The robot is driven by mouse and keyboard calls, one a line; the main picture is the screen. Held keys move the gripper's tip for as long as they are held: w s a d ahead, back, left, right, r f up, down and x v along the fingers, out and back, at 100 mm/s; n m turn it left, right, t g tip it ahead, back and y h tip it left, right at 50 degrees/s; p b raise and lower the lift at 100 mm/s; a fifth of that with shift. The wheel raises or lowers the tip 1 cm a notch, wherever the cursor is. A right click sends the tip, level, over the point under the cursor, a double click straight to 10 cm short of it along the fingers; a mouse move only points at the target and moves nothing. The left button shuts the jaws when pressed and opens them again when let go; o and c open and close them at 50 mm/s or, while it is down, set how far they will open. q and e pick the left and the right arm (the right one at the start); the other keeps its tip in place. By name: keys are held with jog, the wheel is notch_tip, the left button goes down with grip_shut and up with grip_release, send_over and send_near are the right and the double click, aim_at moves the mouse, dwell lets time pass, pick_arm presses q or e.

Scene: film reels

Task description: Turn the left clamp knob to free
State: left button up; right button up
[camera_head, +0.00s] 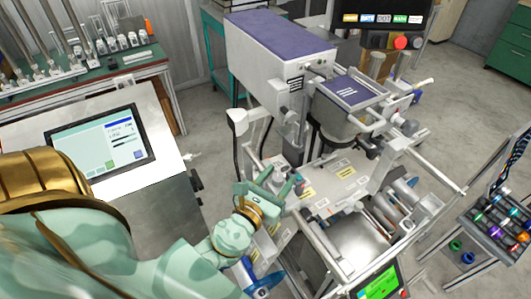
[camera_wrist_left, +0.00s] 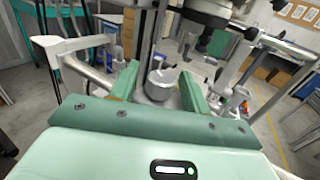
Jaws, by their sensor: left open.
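The left clamp knob (camera_wrist_left: 160,86) looks like a grey metal cylinder with a flat round top in the left wrist view. My left gripper (camera_wrist_left: 159,80) is open, with one green finger on each side of the knob; I cannot tell whether either finger touches it. In the head view my left gripper (camera_head: 268,184) reaches in from the lower left to the left side of the machine's pale deck. The knob's lower part is hidden. My right gripper is not in view.
The film machine (camera_head: 262,50) with its purple-topped housing stands behind the gripper. A touchscreen (camera_head: 98,142) is on the left. A green display (camera_head: 380,284) is at the bottom. Metal rails (camera_head: 440,170) run along the right. A rack with coloured knobs (camera_head: 497,222) stands far right.

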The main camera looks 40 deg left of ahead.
pick_arm(q)
jog(key=shift+s, duration=0.1)
jog(key=shift+s+f, duration=0.1)
jog(key=shift+s, duration=0.25)
jog(key=s+d+b, duration=0.1)
jog(key=s+b, duration=0.4)
jog(key=s, duration=1)
jog(key=shift+s, duration=0.2)
jog(key=shift+d, duration=0.1)
